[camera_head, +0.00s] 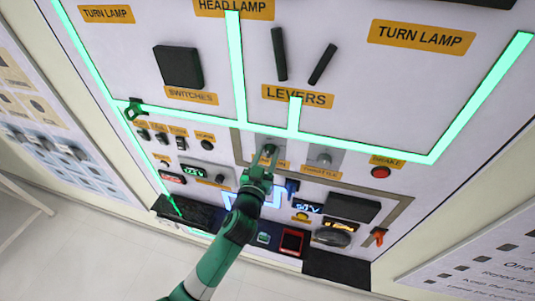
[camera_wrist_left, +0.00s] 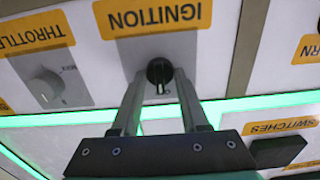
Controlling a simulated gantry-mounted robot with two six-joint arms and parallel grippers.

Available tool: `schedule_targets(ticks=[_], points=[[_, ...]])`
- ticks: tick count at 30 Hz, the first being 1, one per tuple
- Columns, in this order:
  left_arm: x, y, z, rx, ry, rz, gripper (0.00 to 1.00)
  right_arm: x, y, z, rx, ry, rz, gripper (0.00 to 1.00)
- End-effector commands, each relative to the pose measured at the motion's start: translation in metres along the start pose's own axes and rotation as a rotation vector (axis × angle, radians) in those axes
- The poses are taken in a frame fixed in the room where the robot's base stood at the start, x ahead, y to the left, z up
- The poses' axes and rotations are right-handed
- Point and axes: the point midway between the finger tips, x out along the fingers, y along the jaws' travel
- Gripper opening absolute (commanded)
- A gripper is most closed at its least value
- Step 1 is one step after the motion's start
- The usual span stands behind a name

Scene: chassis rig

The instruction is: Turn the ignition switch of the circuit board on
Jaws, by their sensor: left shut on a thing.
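The ignition switch is a black round knob (camera_wrist_left: 159,72) with a pale pointer line on a grey plate (camera_wrist_left: 135,52), under an orange IGNITION label that appears upside down in the left wrist view. The pointer line points down in that view. My left gripper (camera_wrist_left: 158,85) has one finger on each side of the knob and is shut on it. In the head view my left gripper (camera_head: 267,157) is at the panel, left of the throttle knob (camera_head: 324,158), and largely hides the switch. My right gripper is not in view.
The throttle knob (camera_wrist_left: 45,87) is beside the ignition plate. Two black levers (camera_head: 280,54) stick out above, and a red brake button (camera_head: 381,172) is to the right. Small switches (camera_head: 160,137) are to the left. A glowing green strip (camera_head: 365,147) crosses the panel.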

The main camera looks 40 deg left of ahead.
Motion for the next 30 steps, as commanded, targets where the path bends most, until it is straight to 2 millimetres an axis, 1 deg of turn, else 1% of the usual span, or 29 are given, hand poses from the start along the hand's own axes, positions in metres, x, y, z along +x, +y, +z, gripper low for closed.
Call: schedule_targets(ticks=[5, 11, 30], points=[[-0.0001, 0.0004, -0.0003, 0.061, 0.001, 0.0, 0.0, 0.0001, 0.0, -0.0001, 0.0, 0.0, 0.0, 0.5], [-0.0001, 0.0009, -0.0005, 0.194, 0.001, 0.0, 0.0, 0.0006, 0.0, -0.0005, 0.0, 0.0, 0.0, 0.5], [-0.0002, 0.003, -0.0007, 0.779, 0.002, 0.001, 0.0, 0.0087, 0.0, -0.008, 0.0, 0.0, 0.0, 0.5]])
